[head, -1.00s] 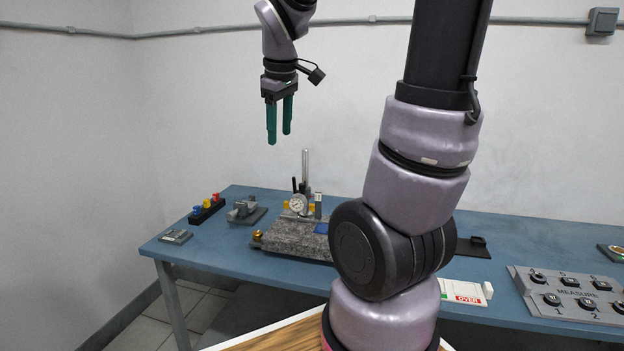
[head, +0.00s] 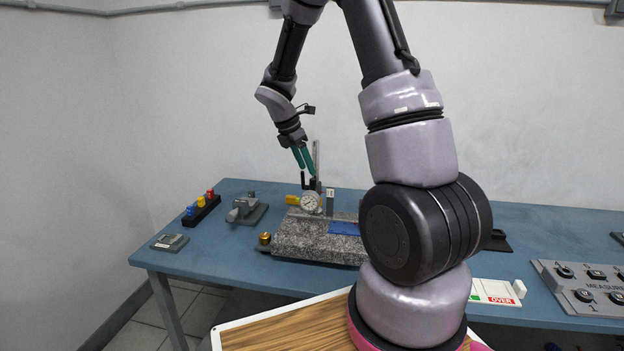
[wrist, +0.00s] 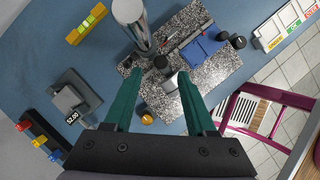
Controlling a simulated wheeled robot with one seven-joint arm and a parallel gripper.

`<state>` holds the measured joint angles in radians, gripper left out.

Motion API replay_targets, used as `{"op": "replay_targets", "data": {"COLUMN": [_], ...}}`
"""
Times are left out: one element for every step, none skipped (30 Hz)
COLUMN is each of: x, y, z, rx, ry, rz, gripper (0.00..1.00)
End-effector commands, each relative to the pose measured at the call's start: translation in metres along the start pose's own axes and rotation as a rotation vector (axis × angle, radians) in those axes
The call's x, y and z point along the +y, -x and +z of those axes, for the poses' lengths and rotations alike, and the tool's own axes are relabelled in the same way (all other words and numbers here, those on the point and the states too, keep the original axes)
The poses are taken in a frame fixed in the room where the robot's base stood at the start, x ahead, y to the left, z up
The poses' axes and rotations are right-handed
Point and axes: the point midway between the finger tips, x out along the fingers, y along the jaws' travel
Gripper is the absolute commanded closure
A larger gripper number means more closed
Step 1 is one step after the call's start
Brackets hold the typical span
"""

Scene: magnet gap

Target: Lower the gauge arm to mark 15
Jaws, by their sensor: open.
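The dial gauge (head: 311,201) has a white round face and sits by the upright metal post (head: 317,158) on the speckled granite plate (head: 290,240). In the wrist view the post (wrist: 130,22) rises toward the camera, left of centre. The gauge arm is not clearly distinguishable, and no mark or number on the post is readable. My gripper (head: 309,172) has green fingers and points down at a tilt, close to the post and above the gauge. In the wrist view my gripper (wrist: 157,76) is open and empty, with dark fittings (wrist: 162,64) showing between the fingers.
A grey fixture (head: 245,210) and a rack of coloured pieces (head: 202,208) stand left. A yellow level (wrist: 87,24) lies behind the plate. The button panel (head: 585,287) is right.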

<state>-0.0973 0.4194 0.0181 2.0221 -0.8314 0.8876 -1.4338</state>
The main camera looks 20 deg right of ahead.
Motion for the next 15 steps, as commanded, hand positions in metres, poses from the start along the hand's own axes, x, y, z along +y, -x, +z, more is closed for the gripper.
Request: {"op": "replay_targets", "data": {"x": [-0.001,-0.001,-0.001,-0.001,-0.001,-0.001,-0.001,0.0,-0.001,-0.001,-0.001,0.0,0.0,0.0,0.0], "y": [-0.011,-0.017,-0.024,-0.029,-0.033,-0.039,-0.042,-0.045,-0.049,-0.052,-0.053,-0.055,-0.056,-0.057,-0.057], "z": [0.0,0.0,0.0,0.0,0.0,0.0,0.0,0.0,0.0,0.0,0.0,0.0,0.0,0.0,0.0], "rx": [0.0,0.0,0.0,0.0,0.0,0.0,0.0,0.0,0.0,0.0,0.0,0.0,0.0,0.0,0.0], "ry": [0.001,0.0,0.0,0.001,0.001,0.0,0.0,0.0,0.0,-0.001,-0.002,-0.002,-0.002,-0.002,-0.002], "rz": [-0.004,-0.005,-0.004,-0.004,-0.003,-0.003,-0.002,-0.001,-0.002,-0.002,-0.001,0.0,0.0,0.0,0.001], "gripper": [0.44,0.44,0.44,0.44,0.44,0.44,0.44,0.44,0.44,0.44,0.44,0.44,0.44,0.44,0.44]}}
